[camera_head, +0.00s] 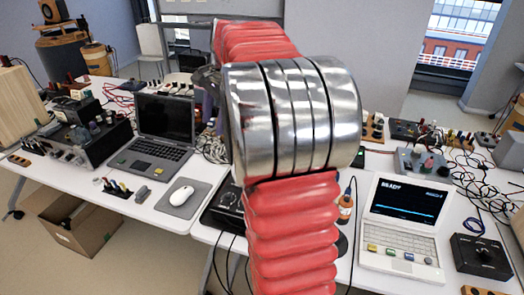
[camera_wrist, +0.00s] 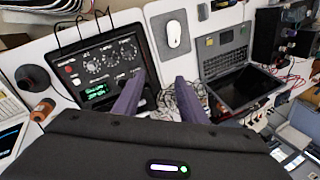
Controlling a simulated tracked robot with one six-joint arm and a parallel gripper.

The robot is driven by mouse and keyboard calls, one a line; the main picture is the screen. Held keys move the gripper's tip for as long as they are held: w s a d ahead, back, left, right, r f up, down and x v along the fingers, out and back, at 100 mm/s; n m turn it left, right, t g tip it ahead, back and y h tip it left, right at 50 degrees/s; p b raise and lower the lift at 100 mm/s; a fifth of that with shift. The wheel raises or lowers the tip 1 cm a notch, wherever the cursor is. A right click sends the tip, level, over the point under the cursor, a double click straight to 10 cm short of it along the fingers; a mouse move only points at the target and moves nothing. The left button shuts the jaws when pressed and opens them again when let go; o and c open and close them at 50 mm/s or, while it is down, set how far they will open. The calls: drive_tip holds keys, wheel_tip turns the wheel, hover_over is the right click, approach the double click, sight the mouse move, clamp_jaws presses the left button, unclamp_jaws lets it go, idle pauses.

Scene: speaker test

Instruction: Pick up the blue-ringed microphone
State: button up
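A small orange-brown upright item (camera_head: 345,209) with a hint of blue near its top stands on the table just right of my arm in the head view. A similar orange-brown item (camera_wrist: 43,109) lies at the left of the wrist view. I cannot tell whether it is the blue-ringed microphone; no blue ring shows clearly. My gripper (camera_wrist: 158,77) is open and empty, its two dark purple fingers apart over the table, right of that item.
A black instrument with knobs (camera_wrist: 105,66) is near the left finger. A laptop (camera_head: 164,131), a mouse (camera_head: 181,194) on a grey pad, and a white READY device (camera_head: 402,216) stand on the tables. Loose cables (camera_head: 468,175) lie at right.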

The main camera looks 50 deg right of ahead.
drive_tip(key=s+d+f+m, duration=0.2)
drive_tip(key=d+f+m, duration=0.2)
drive_tip(key=d, duration=0.7)
drive_tip(key=s+d+f+m+y, duration=0.1)
drive_tip(key=d+f+m, duration=0.3)
drive_tip(key=d, duration=0.6)
drive_tip(key=s+d+f+m, duration=0.2)
drive_tip(key=d+f+m, duration=0.3)
drive_tip(key=d, duration=0.6)
wheel_tip(320, 180, down, 2)
drive_tip(key=shift+s+d+f+t, duration=0.2)
drive_tip(key=shift+s+d+t, duration=0.1)
drive_tip(key=shift+s+d, duration=0.1)
drive_tip(key=shift+x, duration=4.3)
drive_tip(key=shift+a, duration=0.2)
drive_tip(key=shift+x, duration=2.6)
drive_tip(key=shift+a, duration=0.1)
drive_tip(key=shift+c, duration=0.2)
